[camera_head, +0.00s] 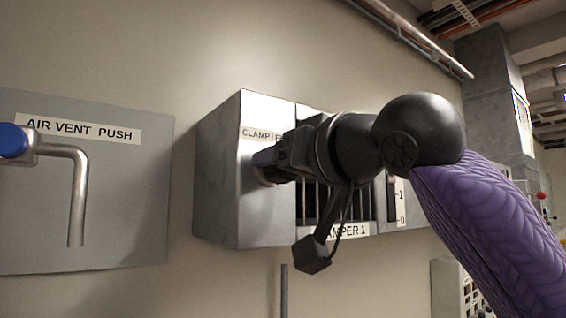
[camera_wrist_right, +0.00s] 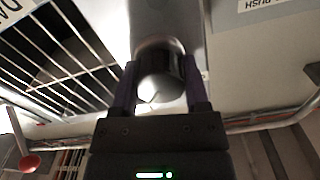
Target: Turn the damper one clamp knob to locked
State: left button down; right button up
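The damper one box (camera_head: 240,210) is a grey metal housing on the wall, with a "CLAMP" label near its top and a partly covered "DAMPER 1" label below. My right gripper (camera_head: 266,165) reaches in from the right to the box's left front panel. In the head view the gripper hides most of the clamp knob. In the right wrist view the rounded metal knob (camera_wrist_right: 162,75) sits between the two purple fingers of my right gripper (camera_wrist_right: 160,88), which appear to touch it on both sides. The knob's pointer or locked mark cannot be made out. My left gripper is out of view.
An "AIR VENT PUSH" panel (camera_head: 120,200) with a bent metal handle (camera_head: 77,190) and a blue-ended part (camera_head: 14,141) is on the left. A barred opening (camera_wrist_right: 62,50) lies beside the knob. A pipe (camera_head: 415,35) runs along the wall above.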

grip_shut()
jog(key=n+p, duration=0.2)
jog(key=n, duration=0.1)
jog(key=shift+r+n, duration=0.15)
jog(key=shift+n, duration=0.25)
jog(key=n+p, duration=0.3)
jog(key=n, duration=0.2)
jog(key=shift+p, duration=0.35)
jog(key=n+p, duration=0.3)
jog(key=n, duration=0.2)
jog(key=shift+s+a, duration=0.1)
jog(key=shift+f+n+p, duration=0.2)
jog(key=shift+n+p, duration=1.05)
jog(key=shift+n, duration=0.75)
